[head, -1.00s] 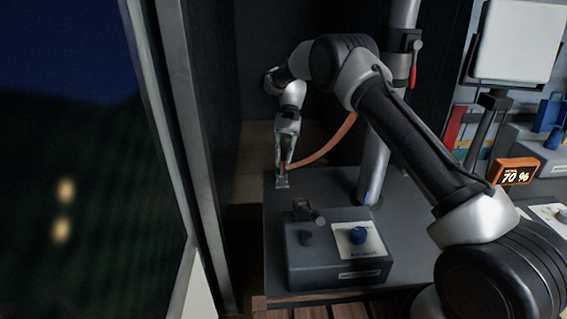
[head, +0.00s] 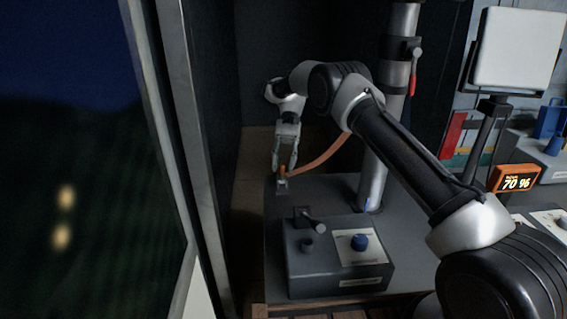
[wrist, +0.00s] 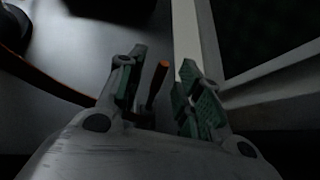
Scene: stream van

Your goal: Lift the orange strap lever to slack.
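The orange strap lever (head: 282,171) stands roughly upright on a small grey bracket (head: 282,185) at the far left of the dark bench. The orange strap (head: 325,157) runs from beside it up toward the grey pole. My gripper (head: 285,165) is just above and behind the lever, pointing down. In the wrist view my gripper (wrist: 163,88) is open, with green-padded fingers apart. The lever (wrist: 157,85) shows between them, nearer the left finger, with gaps to both. Whether any finger touches it is not clear.
A grey box (head: 340,262) with a blue knob and black lever stands on the near bench. The grey pole (head: 375,165) rises right of the lever, with a red-handled clamp higher up. A window frame (head: 180,130) is at the left.

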